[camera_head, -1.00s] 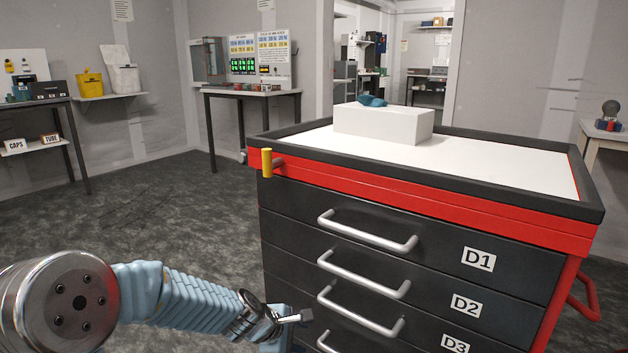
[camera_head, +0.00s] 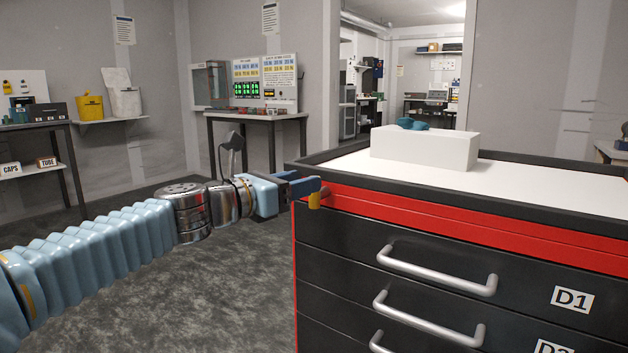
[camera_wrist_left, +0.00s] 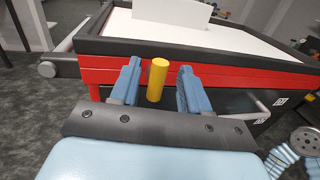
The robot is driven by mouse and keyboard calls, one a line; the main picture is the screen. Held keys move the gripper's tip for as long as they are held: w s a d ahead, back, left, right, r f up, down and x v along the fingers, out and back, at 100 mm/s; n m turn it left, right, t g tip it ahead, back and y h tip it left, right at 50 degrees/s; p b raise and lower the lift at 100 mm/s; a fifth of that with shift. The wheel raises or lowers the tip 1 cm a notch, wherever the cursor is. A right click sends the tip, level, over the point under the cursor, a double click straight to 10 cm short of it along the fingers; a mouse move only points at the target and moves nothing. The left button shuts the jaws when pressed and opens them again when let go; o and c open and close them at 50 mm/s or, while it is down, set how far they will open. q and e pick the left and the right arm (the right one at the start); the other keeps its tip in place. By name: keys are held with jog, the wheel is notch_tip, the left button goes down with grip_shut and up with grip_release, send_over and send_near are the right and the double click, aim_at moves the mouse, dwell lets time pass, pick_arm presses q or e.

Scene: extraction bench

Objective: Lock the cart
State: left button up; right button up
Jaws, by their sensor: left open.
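The cart (camera_head: 440,234) has a red band under a black-rimmed white top, with dark drawers below. A yellow lever (camera_head: 314,201) sits at the cart's left front corner, on the red band. In the left wrist view the yellow lever (camera_wrist_left: 157,80) stands upright between the two blue fingers. My left gripper (camera_wrist_left: 157,88) is open around it, with a gap showing on both sides. In the head view my left gripper (camera_head: 310,188) covers the lever's upper part. My right gripper is not in view.
Metal drawer handles (camera_head: 437,270) stick out in front. A side table (camera_head: 255,117) stands behind. The floor left of the cart is clear.

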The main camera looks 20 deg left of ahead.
pick_arm(q)
jog(key=shift+x, duration=2.1)
grip_shut()
